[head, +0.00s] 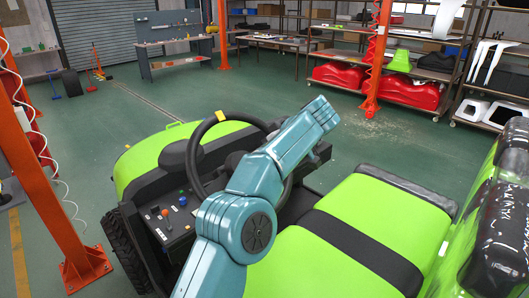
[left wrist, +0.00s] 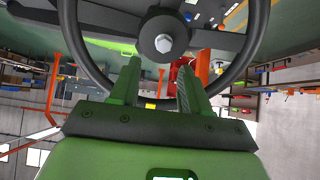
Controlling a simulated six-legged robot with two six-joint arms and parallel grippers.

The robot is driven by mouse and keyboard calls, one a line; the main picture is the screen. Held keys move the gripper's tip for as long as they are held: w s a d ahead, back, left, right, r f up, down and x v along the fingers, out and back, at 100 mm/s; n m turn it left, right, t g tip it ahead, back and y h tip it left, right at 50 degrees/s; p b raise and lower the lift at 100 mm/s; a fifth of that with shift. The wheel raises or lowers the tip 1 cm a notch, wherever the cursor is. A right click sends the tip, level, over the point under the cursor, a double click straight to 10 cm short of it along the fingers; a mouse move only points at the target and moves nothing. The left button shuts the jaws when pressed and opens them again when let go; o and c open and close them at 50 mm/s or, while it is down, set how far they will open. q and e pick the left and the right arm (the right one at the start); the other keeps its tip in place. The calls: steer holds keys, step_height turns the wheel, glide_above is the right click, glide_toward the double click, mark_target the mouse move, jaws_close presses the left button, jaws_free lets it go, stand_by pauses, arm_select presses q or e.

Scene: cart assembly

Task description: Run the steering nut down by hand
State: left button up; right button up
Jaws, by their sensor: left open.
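The steering wheel (head: 193,150) is mounted on the green cart, with a strip of yellow tape on its rim. In the left wrist view its black rim (left wrist: 84,62) curves around a dark hub (left wrist: 150,28). A pale grey hex nut (left wrist: 163,43) sits at the hub's centre. My left gripper (left wrist: 162,62) is open and empty, its two green fingers pointing at the hub, one on either side of the nut's line. The fingers look short of the nut; contact cannot be told. My right gripper is not in view.
The dashboard (head: 166,224) with coloured knobs lies left of my arm. The green seat (head: 384,210) is close on the right. An orange post (head: 45,190) stands at left. A workbench (head: 172,66) and shelves stand behind open green floor.

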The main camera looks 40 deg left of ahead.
arm_select(q)
steer(key=x, duration=0.9)
steer(key=shift+s+a, duration=0.2)
steer(key=shift+s, duration=0.2)
steer(key=shift+a, duration=0.15)
steer(key=c, duration=0.4)
jaws_close()
steer(key=shift+w+d, duration=0.15)
steer(key=shift+d, duration=0.15)
steer(key=shift+a, duration=0.1)
